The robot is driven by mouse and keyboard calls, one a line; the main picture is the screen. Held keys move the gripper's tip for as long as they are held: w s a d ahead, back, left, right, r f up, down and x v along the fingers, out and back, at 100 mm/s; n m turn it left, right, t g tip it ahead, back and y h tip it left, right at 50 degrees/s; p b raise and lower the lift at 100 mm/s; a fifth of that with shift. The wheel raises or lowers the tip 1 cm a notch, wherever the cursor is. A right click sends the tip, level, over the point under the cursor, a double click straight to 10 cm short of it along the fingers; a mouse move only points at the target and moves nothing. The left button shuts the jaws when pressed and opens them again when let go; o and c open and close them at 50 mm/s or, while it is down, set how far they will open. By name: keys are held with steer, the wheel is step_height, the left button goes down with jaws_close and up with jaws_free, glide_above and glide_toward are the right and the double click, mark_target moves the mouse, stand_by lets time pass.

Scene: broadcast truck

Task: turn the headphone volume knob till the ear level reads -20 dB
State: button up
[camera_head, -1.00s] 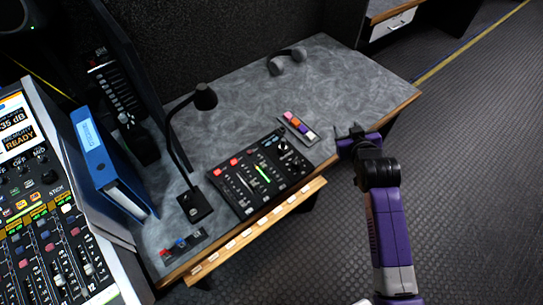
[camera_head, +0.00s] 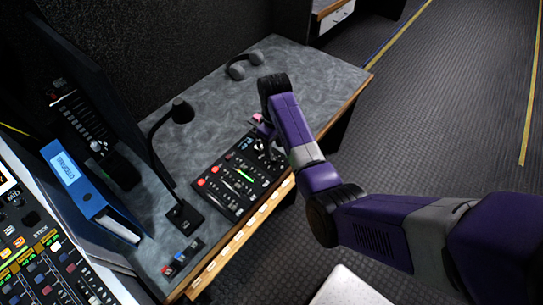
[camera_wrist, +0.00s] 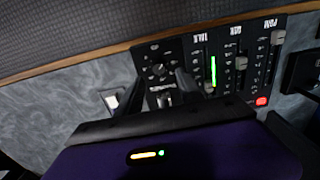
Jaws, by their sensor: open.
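The black control panel (camera_head: 235,185) with faders and knobs lies on the grey desk; it also shows in the wrist view (camera_wrist: 225,60). My gripper (camera_head: 263,132) is at the panel's far right end, partly hidden behind my arm. In the wrist view my gripper (camera_wrist: 160,78) is open, its two dark fingers over the knob end of the panel. Which is the headphone knob is unreadable.
Headphones (camera_head: 243,66) lie at the back. A wooden ledge (camera_head: 240,240) runs along the desk front. The desk's far right is clear.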

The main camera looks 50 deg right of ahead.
mark_target(274, 158)
step_height(274, 158, down, 6)
steer(key=shift+r, duration=0.1)
steer(key=shift+c, duration=0.3)
jaws_close()
